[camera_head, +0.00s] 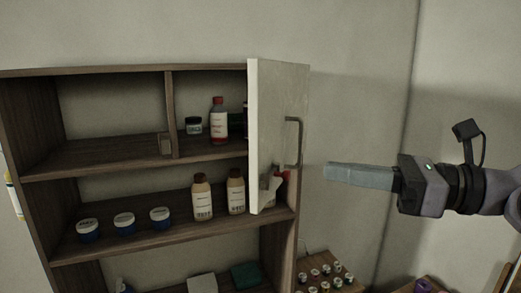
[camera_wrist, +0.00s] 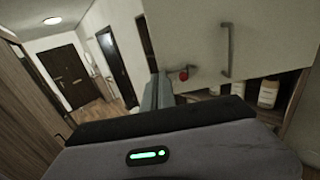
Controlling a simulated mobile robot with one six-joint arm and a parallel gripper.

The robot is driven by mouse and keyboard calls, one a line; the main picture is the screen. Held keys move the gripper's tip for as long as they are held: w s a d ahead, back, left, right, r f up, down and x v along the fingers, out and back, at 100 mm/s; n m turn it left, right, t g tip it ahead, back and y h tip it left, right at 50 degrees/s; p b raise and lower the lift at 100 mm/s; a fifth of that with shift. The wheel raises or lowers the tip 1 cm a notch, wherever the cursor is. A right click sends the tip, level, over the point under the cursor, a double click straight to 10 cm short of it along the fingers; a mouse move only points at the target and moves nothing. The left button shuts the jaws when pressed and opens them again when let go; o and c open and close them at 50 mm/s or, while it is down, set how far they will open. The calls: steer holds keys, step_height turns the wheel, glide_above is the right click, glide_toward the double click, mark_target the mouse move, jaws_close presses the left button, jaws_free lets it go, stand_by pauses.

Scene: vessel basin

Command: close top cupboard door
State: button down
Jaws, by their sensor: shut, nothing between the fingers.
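The top cupboard door (camera_head: 280,125) is a pale panel standing open at the right side of the wooden cupboard (camera_head: 100,158). Its metal bar handle (camera_head: 298,143) faces right, toward my gripper. My gripper (camera_head: 327,171) is shut and empty, to the right of the door and apart from it, its fingers pointing left. In the wrist view the door (camera_wrist: 205,40) fills the upper right, with its handle (camera_wrist: 227,50) hanging vertically. My gripper's fingers (camera_wrist: 157,92) show left of the handle. The red thing (camera_wrist: 183,75) near the door's lower edge is too small to identify.
Several bottles and jars stand on the shelves, among them a red-capped bottle (camera_head: 218,122) and a blue jar (camera_head: 124,224). A rack of small vials (camera_head: 325,278) sits low at the right of the cupboard. A bare wall lies behind my gripper.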

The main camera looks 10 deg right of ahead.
mark_target(260, 161)
steer(key=p+x, duration=0.3)
steer(key=x, duration=0.7)
steer(key=shift+w+a+r, duration=0.1)
steer(key=shift+a, duration=0.1)
